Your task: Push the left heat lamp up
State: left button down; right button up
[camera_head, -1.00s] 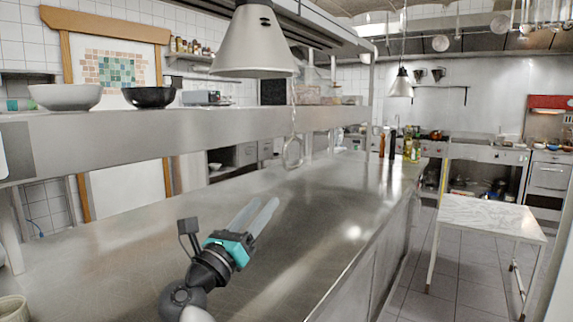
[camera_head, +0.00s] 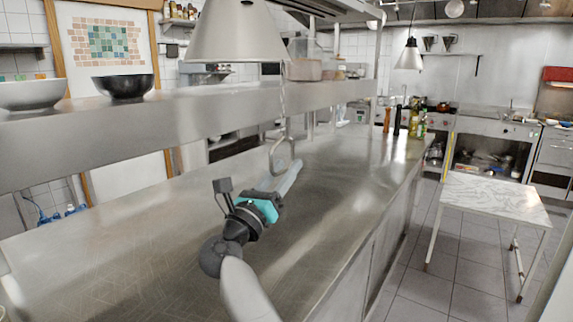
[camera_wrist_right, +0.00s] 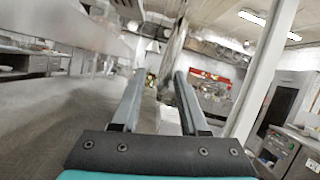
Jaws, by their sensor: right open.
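The nearer heat lamp (camera_head: 235,30), on the left, is a pale grey cone at the top of the head view. Its top is cut off by the frame. A thin chain hangs from it to a metal loop handle (camera_head: 281,150) above the counter. My right gripper (camera_head: 287,172) has its fingertips close to the lower part of this loop; I cannot tell whether they touch. In the right wrist view the two fingers (camera_wrist_right: 158,92) are apart with nothing clearly held between them. A second, smaller heat lamp (camera_head: 409,55) hangs farther back. My left gripper is not in view.
The long steel counter (camera_head: 150,235) below is mostly clear. A steel shelf (camera_head: 130,122) runs along its left, carrying a white bowl (camera_head: 30,95) and a black bowl (camera_head: 122,87). Bottles (camera_head: 417,122) stand at the far end. A white table (camera_head: 495,198) stands on the right.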

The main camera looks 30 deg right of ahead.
grip_shut()
dwell(0.3)
jog(key=shift+a+r, duration=0.1)
dwell(1.0)
